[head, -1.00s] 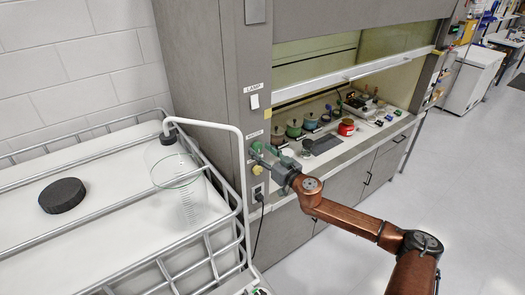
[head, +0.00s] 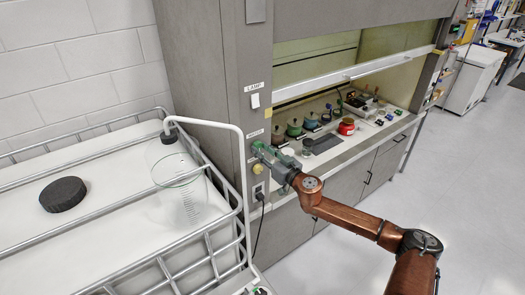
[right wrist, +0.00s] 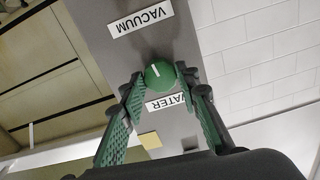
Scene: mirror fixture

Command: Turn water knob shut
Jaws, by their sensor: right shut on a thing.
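The water knob (right wrist: 159,75) is a round green knob with a short white line, on the grey post beside the WATER label (right wrist: 166,102), which appears upside down in the right wrist view. My right gripper (right wrist: 160,77) is shut on this knob, one green-padded finger on each side. In the head view my right gripper (head: 257,148) reaches the front of the grey post (head: 228,110), and its fingers mostly hide the knob. My left gripper is not in view.
A yellow knob (head: 257,169) and a socket with a black cable sit lower on the post. A VACUUM label (right wrist: 140,19) is near the held knob. A white tank (head: 110,225) in a metal cage stands at left. Jars stand inside the fume hood.

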